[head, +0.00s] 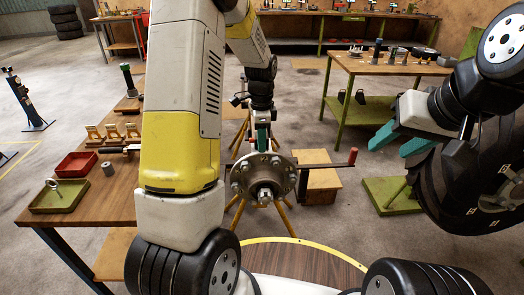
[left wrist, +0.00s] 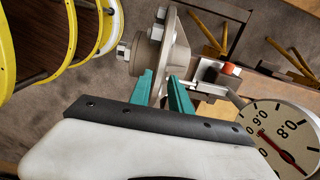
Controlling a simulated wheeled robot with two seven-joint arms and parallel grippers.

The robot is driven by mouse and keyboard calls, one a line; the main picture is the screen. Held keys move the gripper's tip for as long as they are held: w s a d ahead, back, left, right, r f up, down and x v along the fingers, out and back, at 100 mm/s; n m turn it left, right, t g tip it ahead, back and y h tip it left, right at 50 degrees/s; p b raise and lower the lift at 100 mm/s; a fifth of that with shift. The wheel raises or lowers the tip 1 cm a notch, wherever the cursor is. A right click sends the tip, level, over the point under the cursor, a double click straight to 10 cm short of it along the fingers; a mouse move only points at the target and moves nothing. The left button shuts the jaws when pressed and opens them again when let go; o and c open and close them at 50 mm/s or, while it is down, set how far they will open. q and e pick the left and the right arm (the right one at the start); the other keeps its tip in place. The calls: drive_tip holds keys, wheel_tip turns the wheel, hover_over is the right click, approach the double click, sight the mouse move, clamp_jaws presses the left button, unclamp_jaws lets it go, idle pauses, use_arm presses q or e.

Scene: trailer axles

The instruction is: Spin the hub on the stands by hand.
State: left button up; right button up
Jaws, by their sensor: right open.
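The grey hub (head: 277,165), a round flange with studs and a nut at its centre, sits on a stand with yellow legs (head: 283,218) in front of me. My left gripper (head: 263,143) reaches down to the top of the hub. In the left wrist view its two teal fingers (left wrist: 162,82) are apart, at either side of the flange rim of the hub (left wrist: 174,45). Whether they press on the rim is not clear. My right gripper (head: 402,142) is open and empty at the right, well apart from the hub, near a large black tyre.
A bar with a red handle (head: 352,157) sticks out right of the hub. A wooden bench (head: 115,185) with trays stands left. A round dial (left wrist: 285,140) shows close in the left wrist view. The tyre (head: 455,190) stands right; a green-legged table (head: 385,65) is behind.

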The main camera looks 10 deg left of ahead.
sight(261, 159)
use_arm(q)
wheel_tip(261, 159, down, 8)
drive_tip(key=shift+r, duration=0.1)
idle(0.4)
clamp_jaws()
idle(1.3)
